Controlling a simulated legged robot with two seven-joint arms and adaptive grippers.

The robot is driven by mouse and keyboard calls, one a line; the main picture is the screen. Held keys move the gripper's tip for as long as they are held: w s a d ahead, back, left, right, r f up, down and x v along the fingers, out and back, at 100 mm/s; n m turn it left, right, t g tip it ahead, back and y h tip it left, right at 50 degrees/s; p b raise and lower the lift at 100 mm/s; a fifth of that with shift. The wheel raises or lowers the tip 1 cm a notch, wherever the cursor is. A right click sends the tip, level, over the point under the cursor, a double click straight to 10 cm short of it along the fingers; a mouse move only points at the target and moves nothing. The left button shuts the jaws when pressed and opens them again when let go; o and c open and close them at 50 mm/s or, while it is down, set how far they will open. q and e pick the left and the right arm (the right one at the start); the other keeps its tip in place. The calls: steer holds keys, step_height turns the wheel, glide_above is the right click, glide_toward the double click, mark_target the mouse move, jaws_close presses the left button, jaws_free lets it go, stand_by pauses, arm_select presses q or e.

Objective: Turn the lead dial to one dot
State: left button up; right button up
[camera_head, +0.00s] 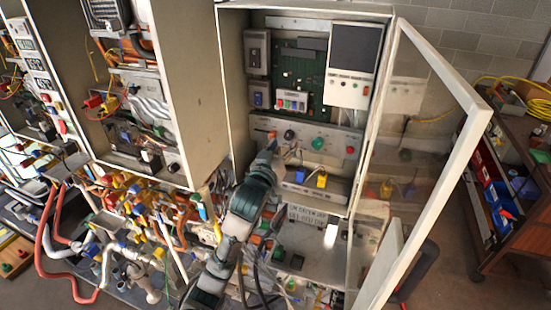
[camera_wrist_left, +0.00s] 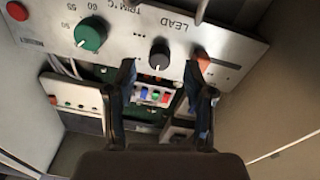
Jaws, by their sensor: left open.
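The lead dial (camera_wrist_left: 159,55) is a small black knob on a pale panel, below the word LEAD in the left wrist view. In the head view the dark dial (camera_head: 289,134) sits on the cabinet's control panel. My left gripper (camera_wrist_left: 161,75) is open, with one finger on each side of the dial's column in the wrist view. I see no clear contact with the dial. In the head view the left gripper (camera_head: 271,143) is in front of the panel's left part. My right gripper is not in view.
A green dial (camera_wrist_left: 91,34) with numbers is beside the lead dial. A red button (camera_head: 350,150) is at the panel's right end. The glass cabinet door (camera_head: 425,130) stands open at right. Crowded pipes and valves (camera_head: 150,215) fill the lower left.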

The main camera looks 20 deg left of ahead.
arm_select(q)
steer(key=s, duration=0.8)
steer(key=shift+s+a+f, duration=0.3)
steer(key=shift+a+f, duration=0.05)
